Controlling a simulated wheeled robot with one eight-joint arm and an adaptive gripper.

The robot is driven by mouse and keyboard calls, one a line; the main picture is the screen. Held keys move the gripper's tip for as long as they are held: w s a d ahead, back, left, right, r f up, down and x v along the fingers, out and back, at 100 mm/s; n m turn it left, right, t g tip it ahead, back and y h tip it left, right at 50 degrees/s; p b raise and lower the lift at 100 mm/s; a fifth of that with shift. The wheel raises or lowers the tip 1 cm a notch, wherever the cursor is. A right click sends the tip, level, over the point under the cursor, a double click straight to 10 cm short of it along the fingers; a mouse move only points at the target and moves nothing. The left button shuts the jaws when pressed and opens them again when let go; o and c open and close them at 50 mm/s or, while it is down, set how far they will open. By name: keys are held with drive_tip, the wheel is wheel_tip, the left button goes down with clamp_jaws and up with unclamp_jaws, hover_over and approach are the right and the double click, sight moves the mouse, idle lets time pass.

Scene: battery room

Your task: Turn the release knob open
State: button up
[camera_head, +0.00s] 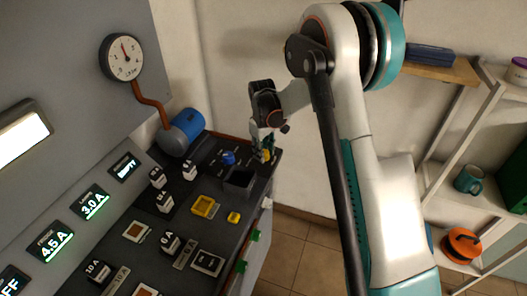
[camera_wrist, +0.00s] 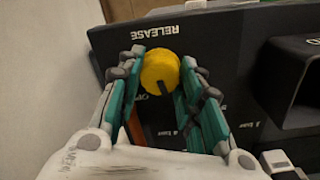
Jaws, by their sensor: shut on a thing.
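The release knob (camera_wrist: 160,70) is round and yellow with a dark pointer mark that points toward the lower middle of the wrist view. It sits on the dark panel below the printed word RELEASE. My gripper (camera_wrist: 162,75) has its teal fingers on both sides of the knob and is shut on it. In the head view my gripper (camera_head: 263,147) reaches down to the far right end of the panel, and a little of the yellow knob (camera_head: 267,155) shows beside the fingers. The print beneath the knob is partly hidden by the fingers.
An open dark box (camera_head: 239,181) stands on the panel near my gripper. A gauge (camera_head: 122,57) is on the wall at left. A shelf (camera_head: 455,205) stands at right.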

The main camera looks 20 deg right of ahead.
drive_tip(key=m, duration=0.5)
drive_tip(key=shift+m, duration=0.3)
drive_tip(key=m, duration=0.5)
drive_tip(key=shift+m, duration=0.3)
drive_tip(key=o, duration=1.1)
drive_tip(key=r, duration=1.2)
drive_tip(key=shift+w+a, duration=0.15)
drive_tip(key=shift+a, duration=0.05)
